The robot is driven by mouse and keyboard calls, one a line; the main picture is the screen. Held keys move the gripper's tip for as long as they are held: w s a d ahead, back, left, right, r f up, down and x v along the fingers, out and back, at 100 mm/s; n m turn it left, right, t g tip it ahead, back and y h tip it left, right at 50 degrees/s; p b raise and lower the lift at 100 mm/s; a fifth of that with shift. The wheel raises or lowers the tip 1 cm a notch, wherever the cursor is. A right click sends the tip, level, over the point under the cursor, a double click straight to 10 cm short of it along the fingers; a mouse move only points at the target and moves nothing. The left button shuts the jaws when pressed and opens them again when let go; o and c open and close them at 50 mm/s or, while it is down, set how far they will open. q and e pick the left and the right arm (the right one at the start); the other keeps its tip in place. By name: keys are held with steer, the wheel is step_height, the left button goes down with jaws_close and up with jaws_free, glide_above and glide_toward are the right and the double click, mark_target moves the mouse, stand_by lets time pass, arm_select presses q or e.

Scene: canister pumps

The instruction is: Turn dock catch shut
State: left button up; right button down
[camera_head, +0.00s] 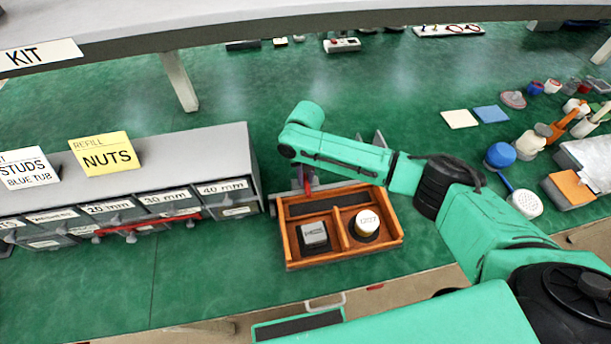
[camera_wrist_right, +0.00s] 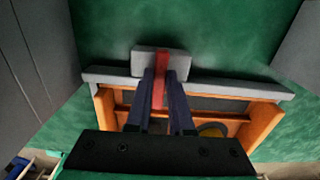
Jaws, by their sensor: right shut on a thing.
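The dock is an orange-brown wooden tray (camera_head: 292,262) with two compartments, and it stands on the green bench. A grey block (camera_head: 314,235) sits in its left compartment, and a white round canister (camera_head: 367,221) sits in its right one. The red dock catch (camera_wrist_right: 161,64) lies against a grey block at the dock's far edge in the wrist view. It shows partly in the head view (camera_head: 308,187), at the dock's back left corner. My right gripper (camera_wrist_right: 165,85) is shut on the catch, with a finger on each side. My left gripper is out of view.
A grey drawer cabinet (camera_head: 200,160) with labelled drawers and a red bar stands close to the dock's left. Pump parts, including a blue-topped one (camera_head: 500,155), stand at the right. Two flat pads (camera_head: 459,119) lie behind my right arm. The bench behind is mostly clear.

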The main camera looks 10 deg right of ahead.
mark_target(305, 180)
steer(key=c, duration=0.8)
jaws_free()
step_height(305, 180, up, 15)
steer(key=b, duration=0.1)
steer(key=shift+f+b, duration=0.15)
steer(key=shift+b, duration=0.25)
